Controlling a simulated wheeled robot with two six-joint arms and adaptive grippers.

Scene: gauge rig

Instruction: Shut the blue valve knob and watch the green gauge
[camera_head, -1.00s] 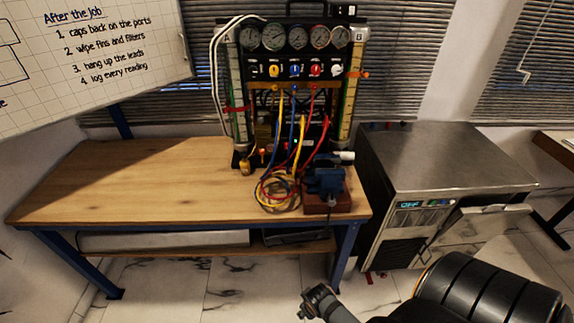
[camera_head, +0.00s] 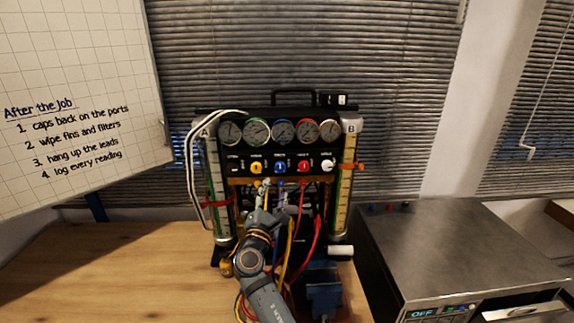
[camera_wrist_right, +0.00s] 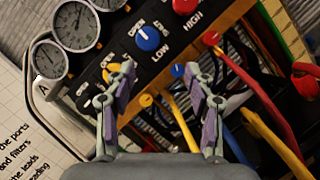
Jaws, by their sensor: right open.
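The blue valve knob (camera_head: 279,168) is in the middle of the black panel's knob row. In the right wrist view the blue knob (camera_wrist_right: 148,38) sits above the word LOW, beyond my fingertips. The green gauge (camera_head: 257,132) is second from the left in the gauge row; its reading is too small to tell. My right gripper (camera_head: 271,196) is open just below the knob row, in front of the hoses. My left gripper is out of view.
A yellow knob (camera_head: 256,168) and a red knob (camera_head: 303,167) flank the blue one closely. Coloured hoses (camera_head: 318,235) hang below the panel. A blue vise (camera_head: 323,288) stands at the lower right. The wooden bench top (camera_head: 120,270) is clear at the left.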

